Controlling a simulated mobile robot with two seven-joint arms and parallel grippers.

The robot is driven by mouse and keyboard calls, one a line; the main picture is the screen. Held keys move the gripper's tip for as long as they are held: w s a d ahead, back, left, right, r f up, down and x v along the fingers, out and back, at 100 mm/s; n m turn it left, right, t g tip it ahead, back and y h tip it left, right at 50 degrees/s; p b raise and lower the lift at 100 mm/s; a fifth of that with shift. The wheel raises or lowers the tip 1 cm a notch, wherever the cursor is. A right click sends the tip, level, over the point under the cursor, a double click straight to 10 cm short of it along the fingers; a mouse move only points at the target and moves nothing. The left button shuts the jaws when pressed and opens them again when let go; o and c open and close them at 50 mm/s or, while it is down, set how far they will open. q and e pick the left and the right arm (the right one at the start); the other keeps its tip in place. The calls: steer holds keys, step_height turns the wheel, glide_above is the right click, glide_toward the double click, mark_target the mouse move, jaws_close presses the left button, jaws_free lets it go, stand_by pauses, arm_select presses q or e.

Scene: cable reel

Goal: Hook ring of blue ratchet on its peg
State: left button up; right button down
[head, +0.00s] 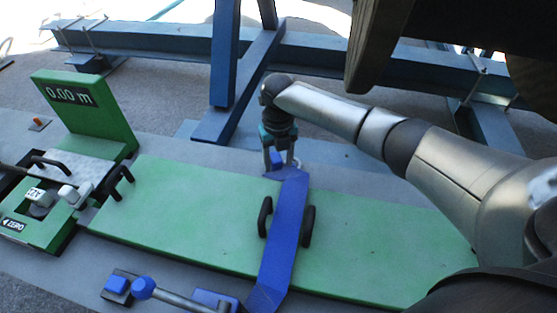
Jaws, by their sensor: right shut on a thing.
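My right gripper (281,158) points down at the far edge of the green board. It is shut on the ring end (276,160) of the blue strap; the ring is small and mostly hidden by the fingers. The blue strap (284,220) runs from there across the board, between two black handles, to the near edge. The blue ratchet (215,300) shows at the bottom, with a grey lever and a blue knob (143,288). I cannot make out the peg, nor whether the ring touches it. My left gripper is not in view.
The green board (180,200) lies flat on a grey deck. A green counter stand (85,110) reading 0.00 m and a unit marked ZERO (35,215) stand at the left. Blue steel beams (227,60) rise behind the gripper. A dark brown round part overhangs the upper right.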

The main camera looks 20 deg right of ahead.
steer(key=shift+s+a+f+b, duration=0.1)
steer(key=shift+s+f+b, duration=0.15)
steer(key=shift+f, duration=0.35)
steer(key=shift+s+a+f+b, duration=0.15)
steer(key=shift+s+f, duration=0.1)
steer(key=shift+f, duration=0.3)
steer(key=shift+w+f, duration=0.15)
steer(key=shift+f, duration=0.05)
steer(key=shift+w+d+f, duration=0.2)
steer(key=shift+w, duration=0.1)
steer(key=shift+s+d+r, duration=0.1)
steer(key=shift+c, duration=2.1)
jaws_free()
steer(key=shift+d, duration=0.1)
steer(key=o, duration=0.3)
steer(key=shift+d+r, duration=0.1)
steer(key=shift+r, duration=0.2)
step_height(320, 180, up, 15)
steer(key=p, duration=0.3)
steer(key=shift+a, duration=0.45)
steer(key=shift+r+p, duration=0.1)
steer(key=shift+p, duration=0.25)
